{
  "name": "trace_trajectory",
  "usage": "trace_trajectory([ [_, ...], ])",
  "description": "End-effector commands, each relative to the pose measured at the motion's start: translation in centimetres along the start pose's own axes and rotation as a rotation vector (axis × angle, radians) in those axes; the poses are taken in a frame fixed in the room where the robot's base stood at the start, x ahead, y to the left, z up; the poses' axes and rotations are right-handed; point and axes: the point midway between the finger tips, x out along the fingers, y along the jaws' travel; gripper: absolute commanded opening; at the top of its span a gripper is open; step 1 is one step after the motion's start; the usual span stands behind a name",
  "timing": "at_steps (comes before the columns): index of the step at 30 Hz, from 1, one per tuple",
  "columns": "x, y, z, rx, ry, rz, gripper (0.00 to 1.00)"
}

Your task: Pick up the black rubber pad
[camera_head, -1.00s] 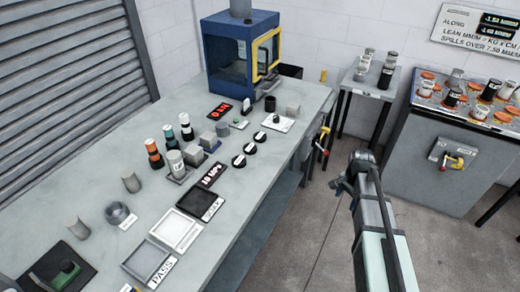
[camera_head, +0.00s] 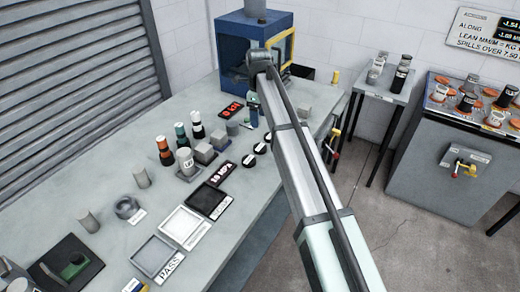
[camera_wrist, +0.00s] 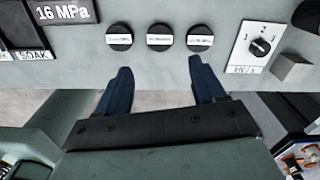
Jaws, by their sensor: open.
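Three round black pieces with white labels lie in a row on the grey bench; they look like rubber pads, and I cannot tell which one is meant. In the wrist view they are the left black pad (camera_wrist: 120,37), the middle black pad (camera_wrist: 160,37) and the right black pad (camera_wrist: 199,39). In the head view the near one of the row (camera_head: 247,160) shows beside the bench's right edge. My gripper (camera_wrist: 160,68) is open and empty, its blue fingers pointing toward the row and apart from it. In the head view the arm partly covers the gripper.
A dial on a white plate (camera_wrist: 260,44) and a grey block (camera_wrist: 292,68) lie right of the row. A "16 MPa" display (camera_wrist: 64,11) lies left. The blue press (camera_head: 232,50) stands behind. Trays, bottles and cylinders fill the bench (camera_head: 110,170) to the left.

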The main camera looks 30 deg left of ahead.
Motion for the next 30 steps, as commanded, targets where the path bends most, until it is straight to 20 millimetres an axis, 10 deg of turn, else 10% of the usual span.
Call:
trace_trajectory([
  [30, 10.4, 0.2, -0.4, 0.006, 0.000, 0.001, 0.69],
])
